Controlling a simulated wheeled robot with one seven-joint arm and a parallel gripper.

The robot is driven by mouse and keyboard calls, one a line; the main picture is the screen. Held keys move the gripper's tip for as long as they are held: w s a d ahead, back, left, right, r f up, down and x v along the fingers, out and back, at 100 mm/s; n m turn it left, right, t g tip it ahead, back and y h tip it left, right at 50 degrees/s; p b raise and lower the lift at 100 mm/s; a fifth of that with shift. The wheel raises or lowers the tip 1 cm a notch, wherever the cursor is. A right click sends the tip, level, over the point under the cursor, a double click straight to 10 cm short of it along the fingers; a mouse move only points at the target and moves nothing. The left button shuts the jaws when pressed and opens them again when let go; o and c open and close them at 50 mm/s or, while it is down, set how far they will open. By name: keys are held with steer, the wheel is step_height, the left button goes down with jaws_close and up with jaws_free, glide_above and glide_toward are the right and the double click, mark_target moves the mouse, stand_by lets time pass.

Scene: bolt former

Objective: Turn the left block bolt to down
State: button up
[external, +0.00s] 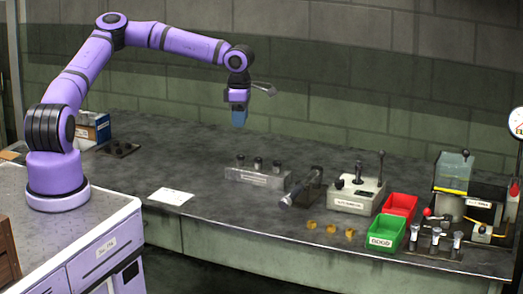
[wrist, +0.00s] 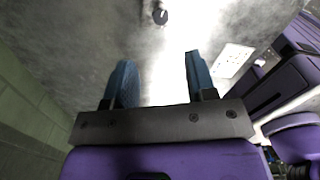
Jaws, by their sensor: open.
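A grey metal block (external: 257,178) with a pale label stands near the middle of the bench. Three dark-topped bolts stand upright on it; the left one (external: 240,160) is at its left end. The turn of each bolt is too small to read. My gripper (external: 239,120) hangs in the air above and behind the block, fingers pointing down, apart from everything. In the wrist view my gripper's two blue fingers (wrist: 157,82) are spread with nothing between them. A small dark round thing (wrist: 160,16) shows beyond them; I cannot tell what it is.
Right of the block are a dark fixture with a metal cylinder (external: 291,197), a lever box (external: 352,195), a red bin (external: 400,206) and a green bin (external: 386,233). Several brass pieces (external: 330,229) lie in front. A white sheet (external: 170,197) lies left. Bench between is clear.

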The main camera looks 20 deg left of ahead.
steer(key=n, duration=0.5)
steer(key=n+t+h, duration=0.1)
steer(key=n+h, duration=0.3)
steer(key=n, duration=2.7)
glide_toward(240, 156)
steer(key=x, duration=0.8)
steer(key=shift+w+a+f, duration=0.1)
steer(key=shift+w, duration=0.05)
